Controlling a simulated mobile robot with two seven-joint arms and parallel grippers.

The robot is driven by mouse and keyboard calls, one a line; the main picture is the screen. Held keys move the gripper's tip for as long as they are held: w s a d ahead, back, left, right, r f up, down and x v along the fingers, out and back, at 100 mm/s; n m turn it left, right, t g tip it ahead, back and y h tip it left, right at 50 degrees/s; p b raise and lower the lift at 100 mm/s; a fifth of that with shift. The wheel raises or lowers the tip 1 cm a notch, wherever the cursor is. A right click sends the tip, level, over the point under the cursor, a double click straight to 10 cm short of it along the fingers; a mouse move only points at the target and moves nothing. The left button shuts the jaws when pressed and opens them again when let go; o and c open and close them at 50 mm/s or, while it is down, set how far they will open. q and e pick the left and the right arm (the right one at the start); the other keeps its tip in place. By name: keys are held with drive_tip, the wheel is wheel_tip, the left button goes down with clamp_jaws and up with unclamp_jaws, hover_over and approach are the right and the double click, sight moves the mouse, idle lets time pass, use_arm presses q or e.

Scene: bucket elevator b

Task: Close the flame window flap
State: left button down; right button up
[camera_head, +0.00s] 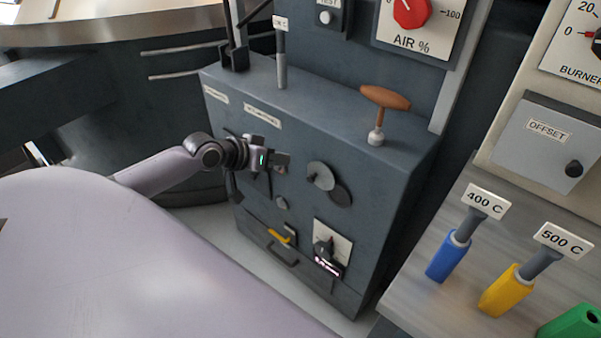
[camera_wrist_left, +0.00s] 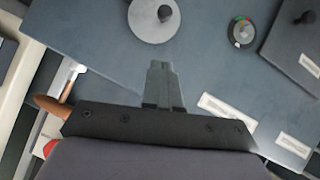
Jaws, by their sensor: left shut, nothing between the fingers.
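A round light-grey disc with a small knob (camera_head: 320,176), which looks like the flame window flap, is on the front of the dark blue-grey cabinet. A darker round disc (camera_head: 341,194) shows at its lower right, partly covered by it; I cannot tell whether this is the window. My left gripper (camera_head: 283,160) is just left of the disc, shut and empty, with a visible gap in the picture. In the left wrist view the disc (camera_wrist_left: 150,25) is beyond the shut fingertips (camera_wrist_left: 159,66), cut by the top edge. My right gripper is not in view.
A T-handle with a wooden grip (camera_head: 385,98) stands on the cabinet top.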

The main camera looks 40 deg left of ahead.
sight(314, 175)
use_arm(q)
drive_tip(key=w+d+f, duration=0.1)
drive_tip(key=f, duration=0.1)
drive_tip(key=w+d+f, duration=0.1)
drive_tip(key=w+f, duration=0.3)
drive_tip(key=shift+d+f, duration=0.35)
drive_tip(key=shift+d, duration=0.05)
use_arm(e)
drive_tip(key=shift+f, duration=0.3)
use_arm(q)
drive_tip(key=shift+b, duration=0.35)
drive_tip(key=shift+f, duration=0.15)
drive_tip(key=shift+f+n+h+b, duration=0.1)
drive_tip(key=shift+n+h+b, duration=0.3)
drive_tip(key=shift+b, duration=0.05)
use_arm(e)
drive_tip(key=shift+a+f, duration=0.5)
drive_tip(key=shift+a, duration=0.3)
